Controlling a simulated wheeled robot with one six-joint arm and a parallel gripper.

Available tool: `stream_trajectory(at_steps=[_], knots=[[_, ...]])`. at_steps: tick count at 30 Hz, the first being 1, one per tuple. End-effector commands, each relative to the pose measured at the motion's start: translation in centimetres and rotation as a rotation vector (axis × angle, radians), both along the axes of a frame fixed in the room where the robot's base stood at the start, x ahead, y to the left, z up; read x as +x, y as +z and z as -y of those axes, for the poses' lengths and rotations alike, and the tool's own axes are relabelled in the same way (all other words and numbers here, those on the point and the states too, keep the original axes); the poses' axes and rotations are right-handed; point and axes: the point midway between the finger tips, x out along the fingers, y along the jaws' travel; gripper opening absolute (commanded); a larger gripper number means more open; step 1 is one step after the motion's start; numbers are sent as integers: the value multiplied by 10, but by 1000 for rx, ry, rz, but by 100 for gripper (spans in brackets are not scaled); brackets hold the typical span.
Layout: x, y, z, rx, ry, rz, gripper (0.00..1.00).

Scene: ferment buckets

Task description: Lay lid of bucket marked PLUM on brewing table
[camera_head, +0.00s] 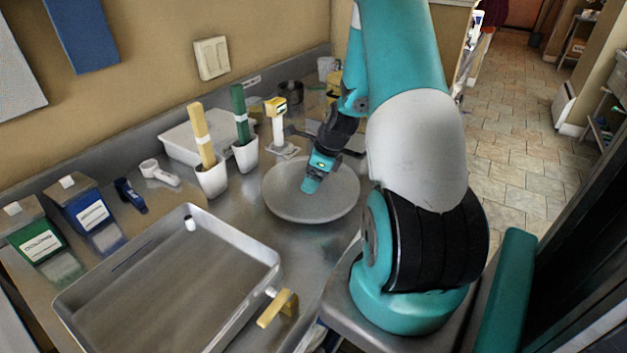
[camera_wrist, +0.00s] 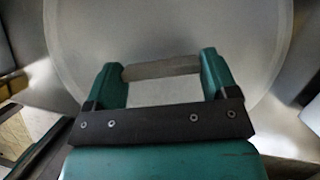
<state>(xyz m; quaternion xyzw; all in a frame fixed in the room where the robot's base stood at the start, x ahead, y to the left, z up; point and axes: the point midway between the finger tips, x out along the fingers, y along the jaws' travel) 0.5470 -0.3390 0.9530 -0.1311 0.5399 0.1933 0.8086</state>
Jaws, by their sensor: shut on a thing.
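A round grey lid (camera_head: 285,203) is level at the table's middle, in the head view. Whether it touches the tabletop or hangs just above it, I cannot tell. My gripper (camera_head: 311,184) points down at the lid's centre. In the wrist view, my gripper (camera_wrist: 162,72) is shut on the lid's pale bar handle, and the lid (camera_wrist: 170,25) fills the background. The brewing table (camera_head: 245,220) is a grey metal top along the wall. No PLUM marking is readable, and no bucket shows clearly.
A large metal tray (camera_head: 180,285) lies at the front left. White cups (camera_head: 212,178) and (camera_head: 246,155) hold a yellow-handled and a green-handled tool behind the lid. A green box (camera_head: 38,240) and a blue box (camera_head: 90,213) stand at far left. Little bare tabletop surrounds the lid.

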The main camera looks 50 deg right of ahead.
Motion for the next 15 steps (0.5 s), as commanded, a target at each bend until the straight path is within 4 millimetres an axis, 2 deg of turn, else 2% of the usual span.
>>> stream_trajectory(at_steps=[4,15], knots=[[0,-19,0,3,-1,-2,52],[1,-25,0,0,-1,-1,52]])
